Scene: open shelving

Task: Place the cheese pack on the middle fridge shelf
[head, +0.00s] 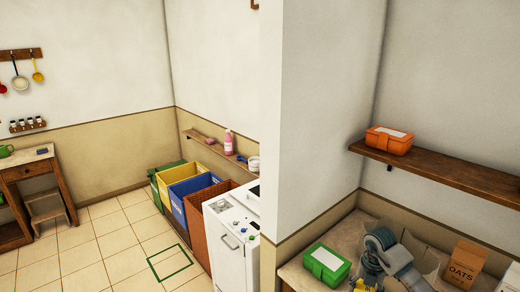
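I cannot make out a cheese pack or a fridge with shelves in the head view. A small yellow item (358,285) is cut off by the bottom edge, and I cannot tell what it is. An orange box with a white label (388,143) sits on a wooden wall shelf (460,178) at the right. A green box with a white label (327,264) sits on the counter below.
A wall corner (312,110) juts out mid-view. A white machine (232,238) and several bins (196,187) line the wall behind it. The tiled floor (105,240) at left is largely clear.

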